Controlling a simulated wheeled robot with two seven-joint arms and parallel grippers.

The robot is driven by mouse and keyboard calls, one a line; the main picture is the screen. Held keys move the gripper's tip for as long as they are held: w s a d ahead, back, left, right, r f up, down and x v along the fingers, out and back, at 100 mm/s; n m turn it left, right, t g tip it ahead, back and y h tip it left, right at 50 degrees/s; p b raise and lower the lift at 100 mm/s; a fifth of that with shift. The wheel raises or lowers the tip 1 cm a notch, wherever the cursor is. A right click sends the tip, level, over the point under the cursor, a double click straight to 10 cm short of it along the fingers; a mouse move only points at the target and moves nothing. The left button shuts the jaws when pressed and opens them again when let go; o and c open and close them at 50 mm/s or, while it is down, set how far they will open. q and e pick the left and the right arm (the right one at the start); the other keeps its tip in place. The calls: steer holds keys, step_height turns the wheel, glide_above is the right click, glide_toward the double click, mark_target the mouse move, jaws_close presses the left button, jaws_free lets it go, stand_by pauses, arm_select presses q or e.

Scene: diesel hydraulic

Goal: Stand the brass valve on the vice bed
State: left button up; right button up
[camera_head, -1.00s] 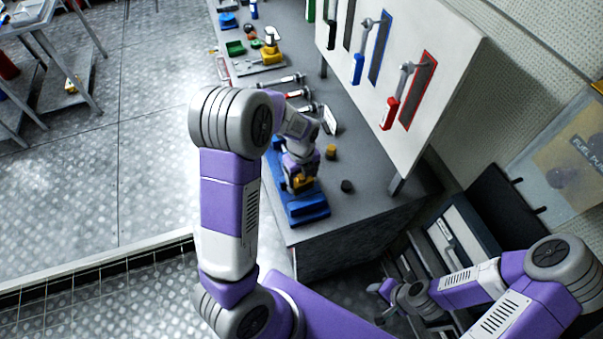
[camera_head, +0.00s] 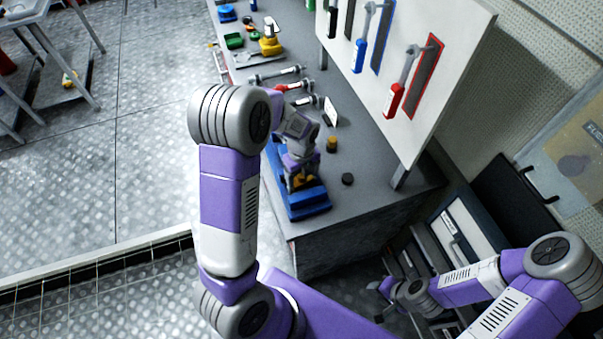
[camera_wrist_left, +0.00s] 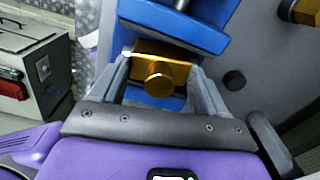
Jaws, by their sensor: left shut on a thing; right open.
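The brass valve (camera_wrist_left: 160,72) is a gold block with a round knob, held between the fingers of my left gripper (camera_wrist_left: 162,82). In the head view the left gripper (camera_head: 302,183) points down over the blue vice (camera_head: 305,207), and a bit of gold shows at its fingertips. The blue vice bed (camera_wrist_left: 158,101) lies beneath and around the valve in the left wrist view. I cannot tell whether the valve touches the bed. My right gripper (camera_head: 378,287) is open and empty, low beside the bench, away from the vice.
A small brass piece (camera_head: 331,144) and a dark round cap (camera_head: 347,179) stand on the bench right of the vice. Several tools lie farther back. A white tool board (camera_head: 440,100) rises along the bench's right side. The bench's near edge is close to the vice.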

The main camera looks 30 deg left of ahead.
arm_select(q)
steer(key=shift+f, duration=0.25)
steer(key=o, duration=1.2)
steer(key=shift+o, duration=0.2)
steer(key=shift+r, duration=0.2)
steer(key=shift+r+p, duration=1.65)
steer(key=shift+r, duration=0.65)
steer(key=shift+o, duration=1.4)
